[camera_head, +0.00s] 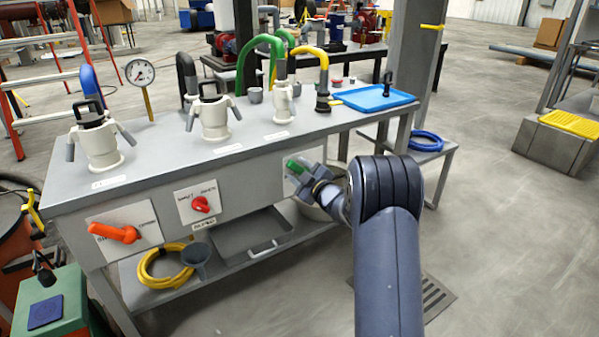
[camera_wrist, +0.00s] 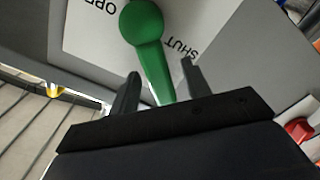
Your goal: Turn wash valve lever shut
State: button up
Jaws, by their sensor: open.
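The green wash valve lever (camera_wrist: 150,62) is mounted on a white plate (camera_wrist: 85,30) with the words OPEN, partly cut off, and SHUT, both tilted or upside down in the wrist view. The lever's handle runs from its round hub down between the fingers of my gripper (camera_wrist: 160,68). My gripper is open, with one finger on each side of the handle and gaps visible. In the head view, the green lever (camera_head: 295,167) shows at the right of the bench front, with my gripper (camera_head: 306,176) at it; my wrist hides most of its plate.
An orange lever (camera_head: 115,233) and a red knob (camera_head: 201,204) sit on plates further left on the bench front (camera_head: 255,180). White valve-like fittings stand on top, with a blue tray (camera_head: 375,97) at the right end. A lower shelf holds a yellow hose (camera_head: 150,270).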

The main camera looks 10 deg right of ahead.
jog(key=shift+s, duration=0.1)
jog(key=p+v, duration=0.2)
jog(key=v, duration=0.8)
jog(key=shift+s+d+p, duration=0.15)
jog(key=shift+s+p, duration=0.15)
jog(key=b+x, duration=0.2)
jog(key=x, duration=0.8)
jog(key=shift+w+b, duration=0.3)
jog(key=shift+b, duration=0.05)
jog(key=shift+w+r+p, duration=0.15)
jog(key=shift+r+p, duration=0.05)
jog(key=shift+p, duration=0.1)
jog(key=shift+m+p, duration=0.35)
jog(key=shift+m, duration=0.15)
jog(key=shift+f, duration=0.1)
